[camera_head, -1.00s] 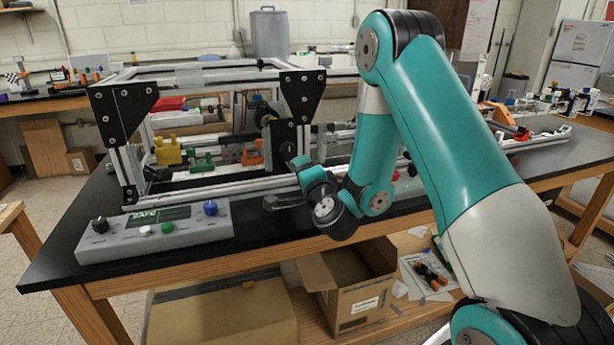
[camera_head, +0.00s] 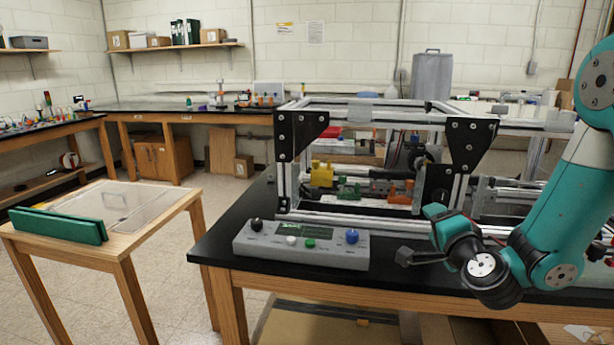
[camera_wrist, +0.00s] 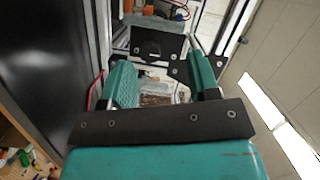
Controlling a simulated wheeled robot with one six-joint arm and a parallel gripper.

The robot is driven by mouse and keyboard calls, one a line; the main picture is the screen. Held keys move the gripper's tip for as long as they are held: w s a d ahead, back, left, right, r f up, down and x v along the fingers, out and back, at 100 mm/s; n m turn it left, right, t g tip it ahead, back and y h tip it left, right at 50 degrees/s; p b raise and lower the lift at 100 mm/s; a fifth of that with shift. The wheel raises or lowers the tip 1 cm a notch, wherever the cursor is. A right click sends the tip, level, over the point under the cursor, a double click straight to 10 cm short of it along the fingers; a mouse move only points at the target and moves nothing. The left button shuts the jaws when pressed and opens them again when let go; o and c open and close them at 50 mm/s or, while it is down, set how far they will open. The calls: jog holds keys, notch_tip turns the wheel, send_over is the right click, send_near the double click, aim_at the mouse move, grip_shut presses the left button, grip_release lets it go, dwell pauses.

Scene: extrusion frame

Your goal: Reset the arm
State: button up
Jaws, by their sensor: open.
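My teal arm reaches in from the right of the head view. My gripper (camera_head: 408,257) hangs in front of the extrusion frame, over the front part of the black bench, to the right of the grey control box. In the wrist view, my gripper (camera_wrist: 165,85) shows two teal fingers standing apart with nothing held between them. Beyond the fingers are dark plates and metal bars of the frame, partly blurred.
The extrusion frame (camera_head: 375,226) stands on the black bench, with yellow, green and orange blocks inside. The grey control box (camera_head: 262,246) sits at the bench's front left. A wooden side table (camera_head: 152,221) with a green item (camera_head: 58,224) stands at left, across open floor.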

jog(key=s+a+r+n+g+y, duration=0.2)
jog(key=s+a+n+g+y, duration=0.3)
jog(key=a, duration=0.3)
jog(key=s+a+r+n+g+y, duration=0.25)
jog(key=s+a+n+y, duration=0.2)
jog(key=a+n, duration=0.4)
jog(key=s+d+n+g+h, duration=0.1)
jog(key=s+n+g+h, duration=0.4)
jog(key=s, duration=1.6)
jog(key=shift+s+d+r+n+g, duration=0.2)
jog(key=shift+d+r+n+g, duration=0.15)
jog(key=shift+n+g, duration=1.5)
jog(key=shift+m+g, duration=0.5)
